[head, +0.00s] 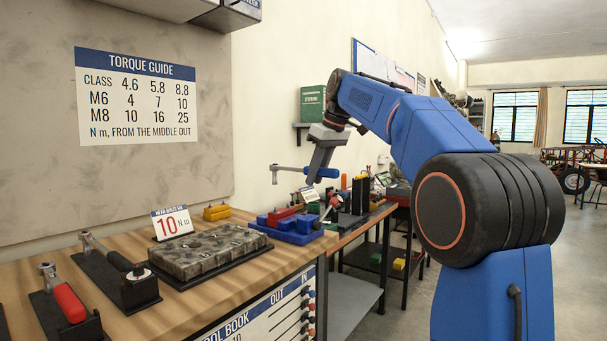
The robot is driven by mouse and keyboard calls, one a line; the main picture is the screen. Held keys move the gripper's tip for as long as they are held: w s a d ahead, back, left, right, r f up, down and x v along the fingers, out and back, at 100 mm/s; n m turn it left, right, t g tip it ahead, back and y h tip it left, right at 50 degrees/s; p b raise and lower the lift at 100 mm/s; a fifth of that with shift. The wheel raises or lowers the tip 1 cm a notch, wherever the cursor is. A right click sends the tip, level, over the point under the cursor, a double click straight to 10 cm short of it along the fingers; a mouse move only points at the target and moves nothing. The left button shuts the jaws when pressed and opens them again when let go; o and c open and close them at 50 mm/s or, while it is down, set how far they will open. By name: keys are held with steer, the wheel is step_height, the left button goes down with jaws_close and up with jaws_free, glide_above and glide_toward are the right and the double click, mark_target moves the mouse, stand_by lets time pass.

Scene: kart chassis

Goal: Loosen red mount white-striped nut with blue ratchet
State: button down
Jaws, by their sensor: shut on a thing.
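My gripper (316,176) is shut on the blue ratchet (329,173) by its blue handle. The ratchet's metal shaft and head (280,172) reach out to the left, level in the air above the bench. A red block (284,215) sits beyond the engine part, by blue blocks; I cannot tell whether it is the red mount. A small red-topped part (335,202) stands to its right. No white-striped nut can be made out at this size. The ratchet is apart from everything on the bench.
A tray with a metal casting (210,250) is on the near bench, with a black-handled wrench (115,262) and a red-handled one (70,302) in holders to its left. A "10 N m" card (173,222) and yellow blocks (217,212) stand behind. The aisle on the right is open floor.

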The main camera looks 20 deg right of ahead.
step_height(320, 180, down, 7)
steer(key=a+m+h, duration=0.4)
steer(key=a+m, duration=0.8)
steer(key=a, duration=0.6)
steer(key=shift+m+h, duration=0.3)
steer(key=shift+h, duration=0.1)
stand_by(0.8)
steer(key=shift+f, duration=1.05)
stand_by(0.7)
